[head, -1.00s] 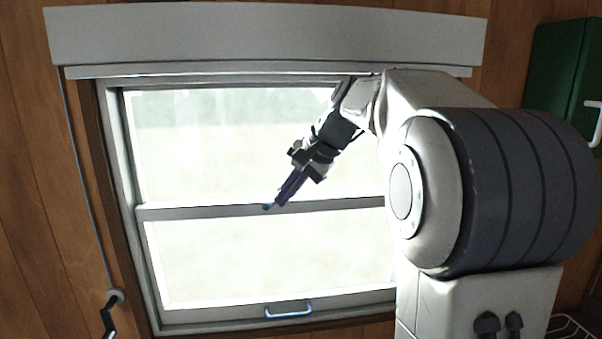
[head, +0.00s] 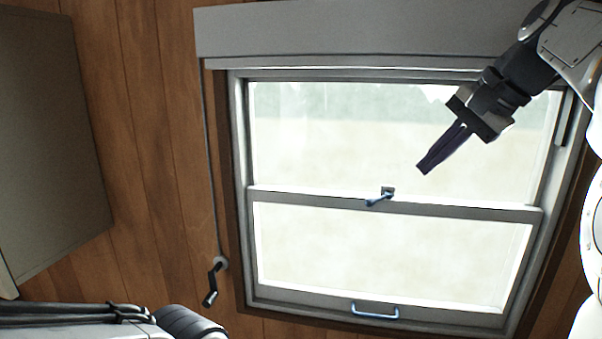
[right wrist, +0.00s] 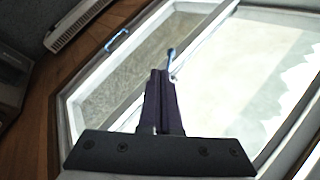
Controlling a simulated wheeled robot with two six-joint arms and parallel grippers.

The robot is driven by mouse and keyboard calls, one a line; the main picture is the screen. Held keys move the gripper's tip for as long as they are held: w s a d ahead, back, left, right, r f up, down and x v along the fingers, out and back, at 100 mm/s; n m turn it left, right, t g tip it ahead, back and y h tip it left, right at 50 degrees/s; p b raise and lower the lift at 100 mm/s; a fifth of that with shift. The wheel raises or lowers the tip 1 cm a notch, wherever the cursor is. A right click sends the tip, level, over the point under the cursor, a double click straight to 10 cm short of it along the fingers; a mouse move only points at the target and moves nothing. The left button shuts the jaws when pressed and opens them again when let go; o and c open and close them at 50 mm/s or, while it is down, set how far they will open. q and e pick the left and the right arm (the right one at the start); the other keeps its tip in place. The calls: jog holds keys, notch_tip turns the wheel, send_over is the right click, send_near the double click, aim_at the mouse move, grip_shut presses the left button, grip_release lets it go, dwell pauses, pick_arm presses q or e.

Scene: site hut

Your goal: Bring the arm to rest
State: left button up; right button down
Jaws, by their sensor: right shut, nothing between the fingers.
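My right gripper (head: 424,168) is in front of the upper pane of the window (head: 395,207), up and to the right of the blue latch lever (head: 379,196) on the middle rail. Its fingers are together with nothing between them. In the right wrist view the closed fingers (right wrist: 164,80) point toward the window, and the blue lever (right wrist: 171,55) shows just beyond their tips. My right arm comes in from the upper right. My left gripper is out of view; part of my left arm shows at the lower left.
A grey blind box (head: 350,32) runs above the window. A crank handle (head: 212,283) hangs on its rod left of the frame. A blue pull handle (head: 375,310) is on the bottom rail. A grey cabinet (head: 50,140) is on the left wall. The wood wall between is bare.

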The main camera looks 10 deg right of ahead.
jog(key=s+a+f+n+g+b, duration=0.2)
jog(key=s+a+f+n, duration=0.15)
jog(key=a+f, duration=0.65)
jog(key=s+a+f+n+g+b, duration=0.1)
jog(key=s+a+f+n+g, duration=0.3)
jog(key=a+f, duration=0.6)
jog(key=s+a+f+n+h+b, duration=0.2)
jog(key=s+a+f+n, duration=0.1)
jog(key=s+f+n, duration=0.8)
jog(key=s+f, duration=0.3)
jog(key=f, duration=0.3)
jog(key=shift+s+f+h, duration=0.15)
jog(key=shift+f+h, duration=0.05)
jog(key=shift+h, duration=0.2)
